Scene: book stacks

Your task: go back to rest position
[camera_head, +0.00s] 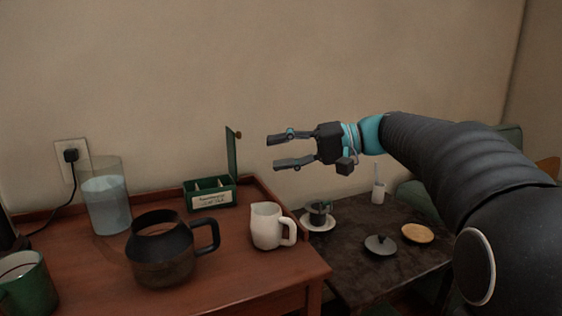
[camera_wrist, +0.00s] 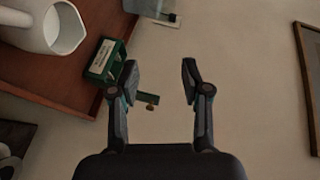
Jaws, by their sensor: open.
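My gripper (camera_head: 275,152) is open and empty in the head view. It is held in the air, pointing left, higher than the tables and in front of the wall. In the wrist view its two fingers (camera_wrist: 160,75) stand apart with only wall between them. A green box with an open lid (camera_head: 210,194) sits on the wooden table below and left of it. The box also shows in the wrist view (camera_wrist: 103,62), left of the fingers, its lid partly behind the left finger.
The wooden table (camera_head: 225,270) holds a dark pot (camera_head: 160,258), a white pitcher (camera_head: 266,228), a glass water container (camera_head: 107,205) and a green mug (camera_head: 28,290). The dark side table (camera_head: 345,250) holds a cup on a saucer (camera_head: 318,213), a lid (camera_head: 380,245) and a wooden disc (camera_head: 417,233).

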